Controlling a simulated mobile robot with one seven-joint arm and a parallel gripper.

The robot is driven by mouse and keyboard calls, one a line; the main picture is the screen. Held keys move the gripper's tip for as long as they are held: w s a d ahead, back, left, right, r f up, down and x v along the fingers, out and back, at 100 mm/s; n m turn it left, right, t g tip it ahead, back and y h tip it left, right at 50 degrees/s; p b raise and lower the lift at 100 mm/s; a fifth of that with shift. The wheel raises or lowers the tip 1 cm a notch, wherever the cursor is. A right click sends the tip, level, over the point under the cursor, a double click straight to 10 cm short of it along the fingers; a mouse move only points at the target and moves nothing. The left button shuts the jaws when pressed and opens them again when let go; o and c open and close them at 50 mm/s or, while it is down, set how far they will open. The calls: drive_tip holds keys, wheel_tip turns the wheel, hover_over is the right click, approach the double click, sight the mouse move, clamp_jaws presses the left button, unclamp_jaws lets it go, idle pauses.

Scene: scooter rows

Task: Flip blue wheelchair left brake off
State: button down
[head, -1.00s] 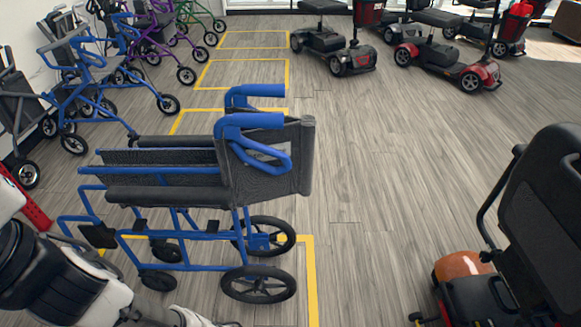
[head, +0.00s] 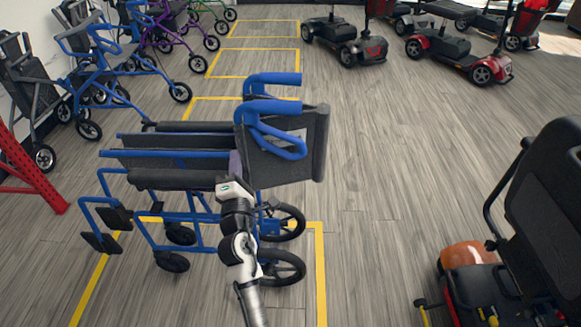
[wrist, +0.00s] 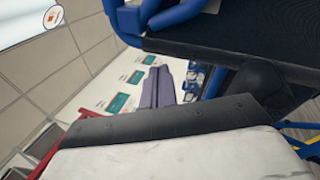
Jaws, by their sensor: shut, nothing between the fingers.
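The blue wheelchair (head: 170,177) has a blue frame, black seat and backrest, and faces left. Its near side, with the near rear wheel (head: 279,267), is partly covered by my arm. I cannot make out the left brake; the area around it is hidden behind my arm. My gripper (head: 235,164) is raised in front of the near side, by the armrest and backrest post. Whether it touches the wheelchair I cannot tell. In the wrist view the purple-grey fingers (wrist: 158,88) are together and empty, with blue frame and black fabric close on the right.
Blue and purple rollators (head: 105,75) stand along the left wall. A red rack leg (head: 35,170) is at far left. Scooters (head: 455,60) stand at the back right, and another scooter (head: 540,230) is close at right. The floor between is clear.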

drive_tip(key=d+f+n+g+h, duration=0.2)
drive_tip(key=d+f+h, duration=0.3)
drive_tip(key=d+f, duration=0.5)
drive_tip(key=shift+s+d+f+n, duration=0.2)
drive_tip(key=shift+s+f+n, duration=0.2)
drive_tip(key=shift+f, duration=0.35)
drive_tip(key=shift+w, duration=0.1)
drive_tip(key=w+d+r+p, duration=0.3)
drive_tip(key=w+p, duration=0.2)
drive_tip(key=w, duration=0.3)
drive_tip(key=shift+d+r, duration=0.25)
drive_tip(key=shift+r, duration=0.1)
